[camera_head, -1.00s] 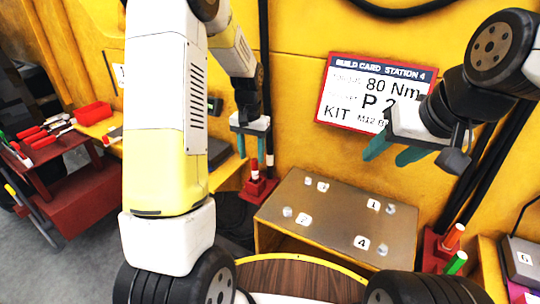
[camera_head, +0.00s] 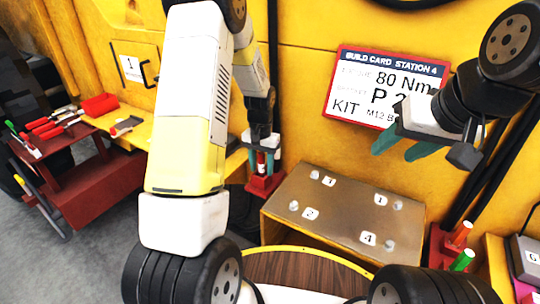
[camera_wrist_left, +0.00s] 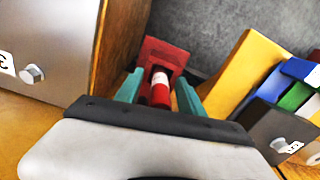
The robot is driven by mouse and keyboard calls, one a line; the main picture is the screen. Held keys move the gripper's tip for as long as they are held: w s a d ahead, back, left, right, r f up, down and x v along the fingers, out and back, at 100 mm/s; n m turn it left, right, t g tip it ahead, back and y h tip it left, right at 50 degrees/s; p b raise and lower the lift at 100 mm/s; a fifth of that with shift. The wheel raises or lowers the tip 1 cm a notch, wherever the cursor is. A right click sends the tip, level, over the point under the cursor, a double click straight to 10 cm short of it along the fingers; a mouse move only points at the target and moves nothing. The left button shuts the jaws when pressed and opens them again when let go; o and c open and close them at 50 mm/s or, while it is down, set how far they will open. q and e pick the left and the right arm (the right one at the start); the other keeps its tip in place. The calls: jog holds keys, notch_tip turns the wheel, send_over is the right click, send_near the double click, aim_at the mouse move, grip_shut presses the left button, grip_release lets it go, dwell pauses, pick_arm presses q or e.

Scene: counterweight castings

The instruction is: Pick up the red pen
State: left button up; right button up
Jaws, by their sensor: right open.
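The red pen (camera_head: 261,160) stands upright in a red holder block (camera_head: 264,187) behind the metal-topped box. It has a white band, and it also shows in the left wrist view (camera_wrist_left: 160,90). My left gripper (camera_head: 261,167) is over the holder, its teal fingers open on either side of the pen. In the left wrist view, gaps show between the pen and both fingers (camera_wrist_left: 159,92). My right gripper (camera_head: 402,150) is open and empty in front of the wall card, far from the pen.
The metal-topped box (camera_head: 340,205) with numbered studs stands to the right of the holder. Another red holder (camera_head: 440,250) carries an orange pen (camera_head: 461,233) and a green pen (camera_head: 463,260) at the right. A red cart (camera_head: 85,190) with tools is at the left.

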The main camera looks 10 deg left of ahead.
pick_arm(q)
grip_shut()
